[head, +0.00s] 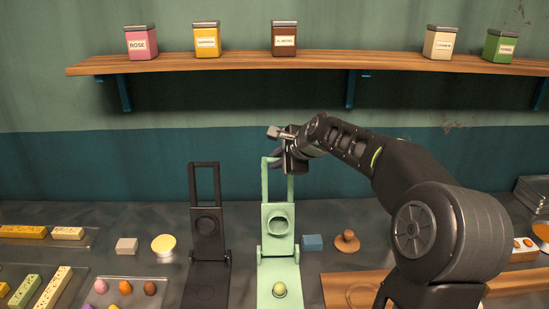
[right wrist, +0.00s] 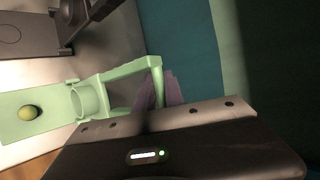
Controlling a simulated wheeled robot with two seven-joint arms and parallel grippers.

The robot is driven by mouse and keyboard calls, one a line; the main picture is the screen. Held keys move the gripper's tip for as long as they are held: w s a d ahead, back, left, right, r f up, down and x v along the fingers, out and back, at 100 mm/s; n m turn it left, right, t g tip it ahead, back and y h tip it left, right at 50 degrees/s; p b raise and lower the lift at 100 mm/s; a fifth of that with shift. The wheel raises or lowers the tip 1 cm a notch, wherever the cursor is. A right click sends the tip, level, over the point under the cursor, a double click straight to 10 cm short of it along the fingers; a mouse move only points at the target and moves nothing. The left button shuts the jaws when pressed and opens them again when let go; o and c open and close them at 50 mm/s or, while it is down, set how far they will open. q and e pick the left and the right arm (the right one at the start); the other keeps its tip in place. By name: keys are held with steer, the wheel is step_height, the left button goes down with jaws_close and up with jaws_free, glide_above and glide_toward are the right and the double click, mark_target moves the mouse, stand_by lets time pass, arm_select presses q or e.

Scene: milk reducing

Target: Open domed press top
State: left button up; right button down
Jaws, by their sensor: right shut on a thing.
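The light green press (head: 279,247) stands open at the middle of the counter. Its hinged top is raised upright, with a round cup ring and a loop handle above it. A yellow-green rounded piece (head: 280,289) sits on its flat base; it also shows in the right wrist view (right wrist: 29,112). My right gripper (head: 278,157) is at the upper end of the loop handle (right wrist: 156,75), shut on it. The fingers are partly hidden by the wrist in the head view. My left gripper is not in view.
A dark press (head: 208,243), also with its top upright, stands close on the left. A blue block (head: 312,242) and a brown knobbed piece (head: 347,241) lie to the right. A wooden shelf (head: 230,62) with several jars hangs above.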

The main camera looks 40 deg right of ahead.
steer(key=shift+f, duration=0.1)
steer(key=c, duration=1.4)
jaws_free()
steer(key=shift+c, duration=0.2)
steer(key=shift+s, duration=0.1)
steer(key=b+v, duration=0.1)
steer(key=v, duration=0.6)
steer(key=shift+s+r+b, duration=0.25)
steer(key=shift+r+b, duration=0.05)
steer(key=shift+a, duration=0.1)
